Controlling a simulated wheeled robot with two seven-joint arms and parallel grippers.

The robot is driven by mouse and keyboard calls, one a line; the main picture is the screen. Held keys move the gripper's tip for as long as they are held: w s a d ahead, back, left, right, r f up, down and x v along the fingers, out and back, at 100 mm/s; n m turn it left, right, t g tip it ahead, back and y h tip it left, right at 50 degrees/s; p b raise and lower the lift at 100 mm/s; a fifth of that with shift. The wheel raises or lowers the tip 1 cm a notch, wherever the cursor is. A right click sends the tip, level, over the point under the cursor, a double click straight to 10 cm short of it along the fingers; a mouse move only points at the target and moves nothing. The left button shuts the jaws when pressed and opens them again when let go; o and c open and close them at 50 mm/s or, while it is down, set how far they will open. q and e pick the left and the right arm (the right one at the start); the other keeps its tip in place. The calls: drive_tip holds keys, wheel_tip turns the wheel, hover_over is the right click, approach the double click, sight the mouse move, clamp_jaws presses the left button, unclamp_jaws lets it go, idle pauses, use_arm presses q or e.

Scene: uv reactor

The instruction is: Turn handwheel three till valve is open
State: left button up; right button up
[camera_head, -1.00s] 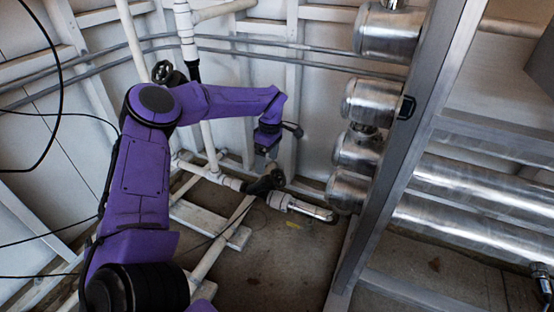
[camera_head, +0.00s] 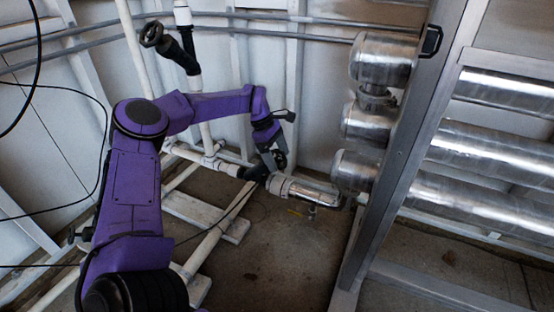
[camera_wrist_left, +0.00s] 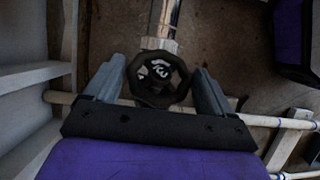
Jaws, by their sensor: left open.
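A black round handwheel (camera_wrist_left: 157,80) with a pale marking on its hub shows in the left wrist view; I cannot read the marking surely. My left gripper (camera_wrist_left: 160,72) is open, with one grey finger on each side of the wheel's rim. Whether the fingers touch the rim I cannot tell. In the head view my left gripper (camera_head: 273,156) is at the dark handwheel (camera_head: 281,158), above the black valve (camera_head: 256,172) on the low pipe line, and partly covers it. My right gripper is not in view.
Another black handwheel (camera_head: 151,34) sits on a pipe at upper left. Steel cylinders (camera_head: 380,60) and a metal frame post (camera_head: 405,155) stand to the right. White pipes (camera_head: 215,240) run low across the floor. Bare floor (camera_head: 285,255) lies in front of the valve.

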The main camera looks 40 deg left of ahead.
use_arm(q)
drive_tip(key=c, duration=0.7)
drive_tip(key=shift+o, duration=0.2)
